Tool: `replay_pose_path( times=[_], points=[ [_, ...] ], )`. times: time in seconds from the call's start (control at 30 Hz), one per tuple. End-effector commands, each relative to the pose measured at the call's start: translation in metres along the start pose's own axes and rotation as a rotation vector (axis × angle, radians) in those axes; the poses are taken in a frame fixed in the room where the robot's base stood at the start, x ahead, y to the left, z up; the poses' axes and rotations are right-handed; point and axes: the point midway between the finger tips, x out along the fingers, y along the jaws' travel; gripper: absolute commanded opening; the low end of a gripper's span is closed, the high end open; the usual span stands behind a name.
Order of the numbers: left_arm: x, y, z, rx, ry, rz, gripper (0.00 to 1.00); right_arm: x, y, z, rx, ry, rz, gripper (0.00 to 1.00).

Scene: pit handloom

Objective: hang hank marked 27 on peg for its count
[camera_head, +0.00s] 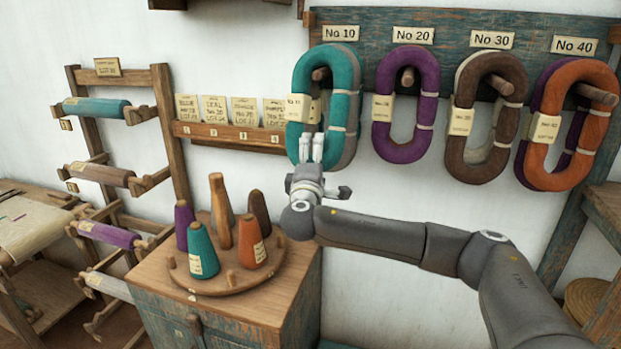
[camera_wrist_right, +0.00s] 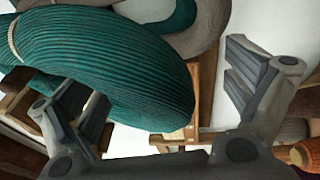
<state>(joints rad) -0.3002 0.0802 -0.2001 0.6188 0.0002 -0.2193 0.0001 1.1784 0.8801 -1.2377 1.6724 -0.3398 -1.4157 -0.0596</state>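A peg board (camera_head: 455,22) on the wall carries plates No 10, No 20, No 30 and No 40 above wooden pegs. A teal hank (camera_head: 347,75) hangs under No 10 with a grey hank (camera_head: 350,150) behind it. A purple hank (camera_head: 383,80) hangs under No 20. A brown hank (camera_head: 465,90) with a cream one behind hangs under No 30. An orange hank (camera_head: 605,105) with a purple one behind hangs under No 40. I cannot read a 27 on any tag. My right gripper (camera_head: 312,150) is open at the teal hank's bottom; the right wrist view shows the hank (camera_wrist_right: 120,70) reaching between the fingers. My left gripper is out of view.
A round stand (camera_head: 215,288) with several yarn cones sits on a cabinet (camera_head: 290,310) below. A card rack (camera_head: 235,137) is left of the hanks. A bobbin rack (camera_head: 165,110) stands at the left. Bare wall lies below the hanks.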

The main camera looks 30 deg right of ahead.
Motion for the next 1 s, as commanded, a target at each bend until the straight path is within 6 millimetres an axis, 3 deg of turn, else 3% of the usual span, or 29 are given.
replay_pose_path(
  times=[0.03,0.3,0.5,1.0],
  points=[
    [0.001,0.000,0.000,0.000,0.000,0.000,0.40,-0.013,-0.013,-0.003,-0.009,0.010,-0.020,0.95],
    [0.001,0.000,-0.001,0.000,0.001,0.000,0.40,-0.066,-0.014,-0.004,-0.008,0.011,-0.024,0.95],
    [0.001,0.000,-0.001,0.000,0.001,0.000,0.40,-0.091,-0.010,-0.003,-0.007,0.007,-0.017,0.95],
    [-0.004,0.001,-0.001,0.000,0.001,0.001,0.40,-0.097,-0.001,-0.001,-0.005,0.002,-0.010,0.95]
  ],
)
